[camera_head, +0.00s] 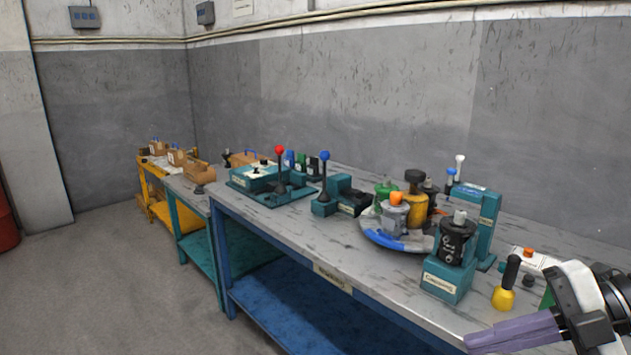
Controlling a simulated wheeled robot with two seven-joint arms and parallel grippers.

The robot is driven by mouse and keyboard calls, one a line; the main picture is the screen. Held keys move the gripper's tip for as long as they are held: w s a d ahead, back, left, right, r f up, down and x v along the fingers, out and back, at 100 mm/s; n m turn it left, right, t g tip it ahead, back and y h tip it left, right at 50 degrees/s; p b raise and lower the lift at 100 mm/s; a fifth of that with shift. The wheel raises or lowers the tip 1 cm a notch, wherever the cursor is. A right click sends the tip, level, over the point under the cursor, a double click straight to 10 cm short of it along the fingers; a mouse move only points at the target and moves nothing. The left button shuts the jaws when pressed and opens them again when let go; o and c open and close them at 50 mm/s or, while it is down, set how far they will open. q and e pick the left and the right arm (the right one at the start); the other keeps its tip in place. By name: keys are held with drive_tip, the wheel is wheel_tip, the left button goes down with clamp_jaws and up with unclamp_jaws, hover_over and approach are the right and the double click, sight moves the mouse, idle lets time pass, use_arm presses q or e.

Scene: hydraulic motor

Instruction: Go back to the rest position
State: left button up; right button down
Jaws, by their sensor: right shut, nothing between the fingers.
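My right gripper (512,332) shows at the lower right corner, over the near right end of the grey workbench (320,240). Its purple fingers point left and are together, with nothing between them. My left gripper is out of view. A yellow tool with a black handle (506,284) stands upright on the bench just above my right gripper in the picture, apart from its fingers. A teal block with a black cylinder on it (452,262) stands left of that tool. A round blue and grey tray (388,238) holds several parts, among them a yellow cylinder and a grey part with an orange top.
A teal lever unit with a blue knob (325,184) and another with a red knob (280,178) stand farther left. A teal upright stand (478,216) is behind the block. Smaller tables (160,200) continue at the back left. Open floor (110,280) lies left of the bench.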

drive_tip(key=d+f+m+t+h, duration=0.25)
drive_tip(key=f+m+t, duration=0.25)
drive_tip(key=f+m, duration=0.45)
drive_tip(key=d+f+m+t+h, duration=0.1)
drive_tip(key=f+m+t+h, duration=0.3)
drive_tip(key=f+m, duration=0.55)
drive_tip(key=s+a+f+m+g+h, duration=0.1)
drive_tip(key=s+a+f+m+g, duration=0.1)
drive_tip(key=s+a+f, duration=0.4)
drive_tip(key=s+a+f+m+g, duration=0.2)
drive_tip(key=s+a+f+m, duration=0.2)
drive_tip(key=s+a+f, duration=0.3)
wheel_tip(320, 180, down, 6)
drive_tip(key=shift+s+a+r+g+h, duration=0.3)
drive_tip(key=shift+a+g+h, duration=0.1)
drive_tip(key=shift+a, duration=0.4)
